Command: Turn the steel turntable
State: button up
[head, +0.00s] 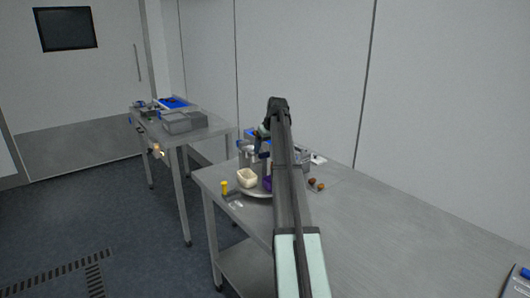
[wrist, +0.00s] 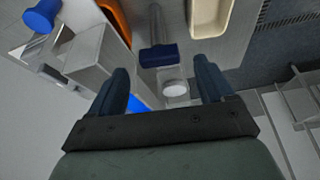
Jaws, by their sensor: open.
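The steel turntable (head: 256,193) is a round grey plate on the near left part of the steel table, partly hidden behind my arm. A cream tub (head: 246,178) and a purple container (head: 267,183) stand on it. The cream tub also shows at the top of the wrist view (wrist: 208,20). My gripper (head: 264,148) is above the far side of the turntable, its fingers partly hidden by my arm. In the wrist view its two blue fingers (wrist: 163,88) are apart. A blue-headed item (wrist: 158,55) and a white disc (wrist: 175,88) show between and beyond them; contact cannot be told.
A yellow item (head: 224,187) stands left of the turntable. Brown dates (head: 316,184) lie right of my arm. Grey equipment (head: 300,155) stands behind. A second table (head: 150,130) with grey boxes stands back left.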

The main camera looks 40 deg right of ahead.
aim_at(264, 153)
jog(key=shift+x, duration=1.5)
jog(key=shift+c, duration=0.2)
jog(key=c, duration=1.5)
jog(key=shift+n+y, duration=0.3)
jog(key=shift+n, duration=0.4)
grip_shut()
jog(key=o, duration=1.5)
grip_release()
jog(key=shift+o, duration=0.2)
jog(key=v, duration=1.4)
